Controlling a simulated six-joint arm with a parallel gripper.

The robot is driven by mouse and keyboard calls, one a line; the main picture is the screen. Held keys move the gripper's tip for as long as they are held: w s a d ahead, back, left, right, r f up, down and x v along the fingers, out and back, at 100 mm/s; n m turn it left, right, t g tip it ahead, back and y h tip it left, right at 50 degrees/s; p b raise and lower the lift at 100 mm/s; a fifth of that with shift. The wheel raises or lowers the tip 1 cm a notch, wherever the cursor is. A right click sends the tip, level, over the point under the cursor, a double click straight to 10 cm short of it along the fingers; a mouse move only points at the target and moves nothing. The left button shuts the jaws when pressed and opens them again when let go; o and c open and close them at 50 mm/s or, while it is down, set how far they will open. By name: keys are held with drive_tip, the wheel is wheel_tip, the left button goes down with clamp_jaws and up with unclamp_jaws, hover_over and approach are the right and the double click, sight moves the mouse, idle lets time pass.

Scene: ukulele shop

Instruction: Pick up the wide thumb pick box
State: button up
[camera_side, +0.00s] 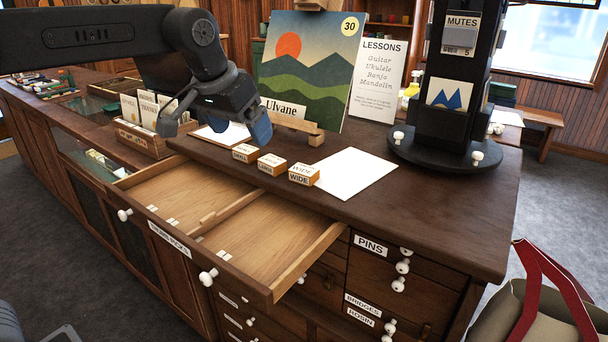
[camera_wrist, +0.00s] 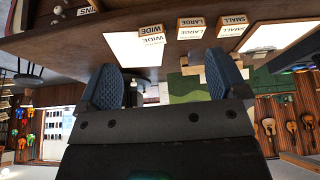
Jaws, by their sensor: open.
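The wide thumb pick box (camera_side: 303,174) is a small wooden box with a white WIDE label. It stands on the dark counter, rightmost of three boxes in the side view, beside a white sheet. It also shows upside down in the wrist view (camera_wrist: 151,35). The LARGE box (camera_side: 271,164) and the SMALL box (camera_side: 245,153) stand in a row to its left. My gripper (camera_side: 216,124) is open and empty, with blue pads. It hangs above the counter, up and left of the wide box and apart from it. Both pads show in the wrist view (camera_wrist: 165,80).
An open, divided drawer (camera_side: 334,238) juts from the counter front below the boxes. A white sheet (camera_side: 356,174) lies right of the wide box. A painting on an easel (camera_side: 310,65) stands behind, and a dark display stand (camera_side: 445,151) stands at right. A card box (camera_side: 150,141) is left.

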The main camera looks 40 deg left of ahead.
drive_tip(key=w+d+f, duration=0.1)
drive_tip(key=w+d, duration=0.1)
drive_tip(key=w, duration=0.7)
hover_over(304, 169)
drive_tip(key=s, duration=0.3)
drive_tip(key=f, duration=0.8)
drive_tip(key=shift+a+f, duration=0.2)
drive_tip(key=shift+a, duration=0.05)
drive_tip(key=shift+w+d+x, duration=0.15)
drive_tip(key=shift+x, duration=1.15)
drive_tip(key=shift+w+d+x, duration=0.15)
drive_tip(key=shift+x, duration=1.15)
drive_tip(key=shift+r, duration=0.1)
drive_tip(key=shift+c, duration=0.4)
drive_tip(key=c, duration=0.9)
